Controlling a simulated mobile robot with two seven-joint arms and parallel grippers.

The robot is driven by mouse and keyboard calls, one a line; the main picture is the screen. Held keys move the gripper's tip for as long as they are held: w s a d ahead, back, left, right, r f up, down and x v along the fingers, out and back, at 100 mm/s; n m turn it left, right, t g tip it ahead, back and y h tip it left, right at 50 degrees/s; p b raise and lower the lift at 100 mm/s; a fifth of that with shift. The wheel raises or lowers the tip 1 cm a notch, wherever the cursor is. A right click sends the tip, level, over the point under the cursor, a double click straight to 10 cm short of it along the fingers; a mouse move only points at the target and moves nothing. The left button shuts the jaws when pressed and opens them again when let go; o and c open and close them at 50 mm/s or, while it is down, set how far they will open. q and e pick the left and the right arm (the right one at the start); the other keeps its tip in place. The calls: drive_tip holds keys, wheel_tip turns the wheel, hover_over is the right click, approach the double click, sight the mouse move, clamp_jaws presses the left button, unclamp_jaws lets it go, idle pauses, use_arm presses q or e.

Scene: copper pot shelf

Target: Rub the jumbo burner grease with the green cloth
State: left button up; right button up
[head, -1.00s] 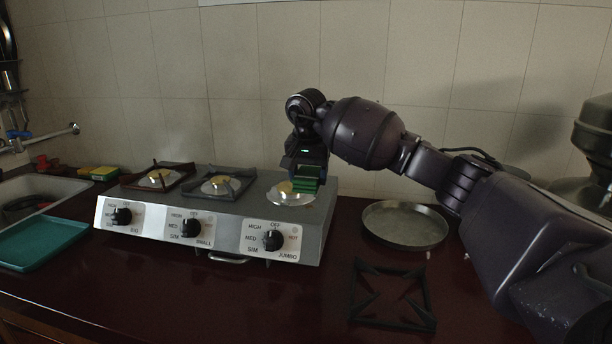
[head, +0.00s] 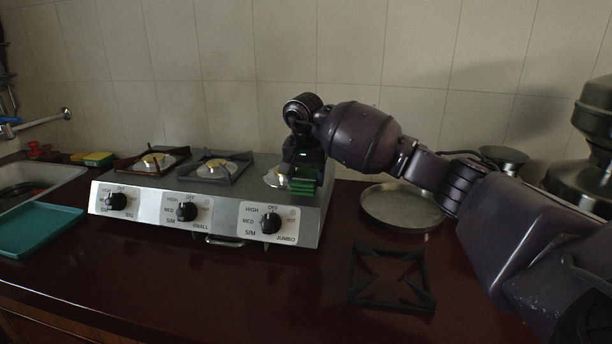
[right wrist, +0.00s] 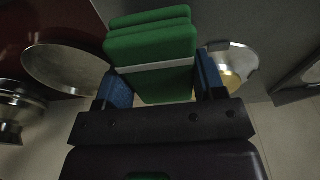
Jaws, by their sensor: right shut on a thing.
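My right gripper (head: 303,172) is over the right end of the grey stove (head: 325,215). It is shut on the folded green cloth (head: 303,182). In the right wrist view the cloth (right wrist: 152,50) sits between the two blue fingers, with a pale band across it. The jumbo burner (head: 276,178) has a shiny round plate and no grate over it; the cloth and gripper hide its right side. In the right wrist view the burner (right wrist: 236,62) shows beside the right finger. I cannot make out the grease. My left gripper is not in view.
A black grate (head: 390,278) lies on the dark red counter in front of a round metal pan (head: 402,208). The big and small burners keep their grates (head: 217,168). A teal tray (head: 38,229) lies at the left by the sink. A tiled wall stands behind.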

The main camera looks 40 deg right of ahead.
drive_tip(key=shift+f, duration=0.55)
idle(0.4)
drive_tip(key=shift+f+b, duration=0.3)
drive_tip(key=shift+f, duration=0.15)
